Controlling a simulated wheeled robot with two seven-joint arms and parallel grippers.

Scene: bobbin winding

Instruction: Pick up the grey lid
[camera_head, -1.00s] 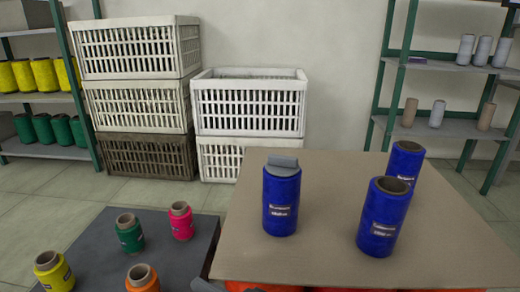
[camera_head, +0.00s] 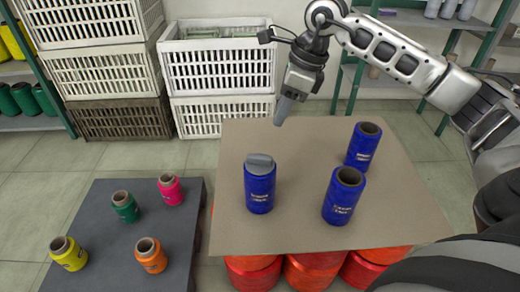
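The grey lid (camera_head: 260,161) rests on top of a blue bobbin (camera_head: 259,192) that stands upright on the left part of the brown board (camera_head: 290,226). My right gripper (camera_head: 282,117) hangs above the back edge of the board, behind and slightly right of the lid, pointing down. It is apart from the lid. Its fingers overlap from this angle, so I cannot tell whether it is open or shut. My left gripper is not in view.
Two open-topped blue bobbins, a front one (camera_head: 342,200) and a back one (camera_head: 362,147), stand on the board's right. Red bobbins (camera_head: 252,273) lie beneath the board. A dark low table (camera_head: 110,225) with several coloured bobbins stands left. White crates (camera_head: 222,71) stack behind.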

